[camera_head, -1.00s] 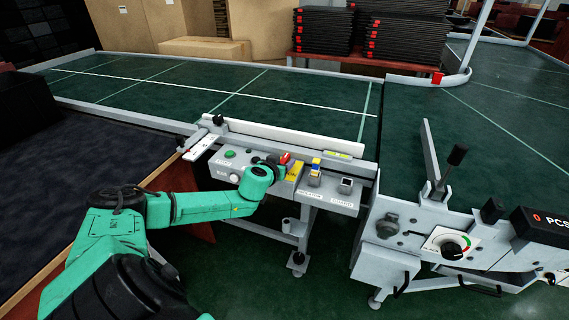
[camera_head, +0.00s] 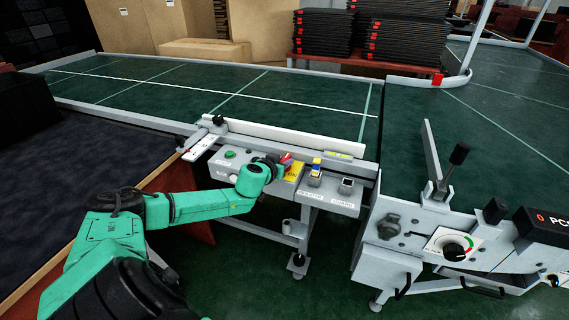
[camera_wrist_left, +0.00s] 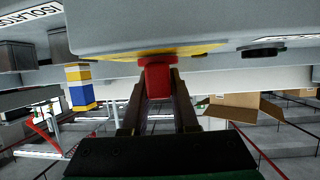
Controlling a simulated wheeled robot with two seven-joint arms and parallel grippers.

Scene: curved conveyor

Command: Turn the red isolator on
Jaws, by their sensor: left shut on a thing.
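The red isolator handle (camera_head: 286,158) shows on a yellow plate (camera_head: 294,172) on the grey control panel in the head view. It also shows as a red block (camera_wrist_left: 158,78) in the left wrist view, below the panel's grey face. My left gripper (camera_wrist_left: 158,92) has its two dark fingers on either side of the red handle, closed on it. In the head view the left gripper (camera_head: 277,162) is at the panel, and my green wrist hides part of it and part of the handle. My right gripper is not in view.
A green button (camera_head: 230,154) sits left of the isolator. A blue and yellow switch (camera_head: 315,168) and a dark switch (camera_head: 346,184) sit to its right. A grey machine with a dial (camera_head: 455,249) stands further right. The green conveyor (camera_head: 300,95) behind is clear.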

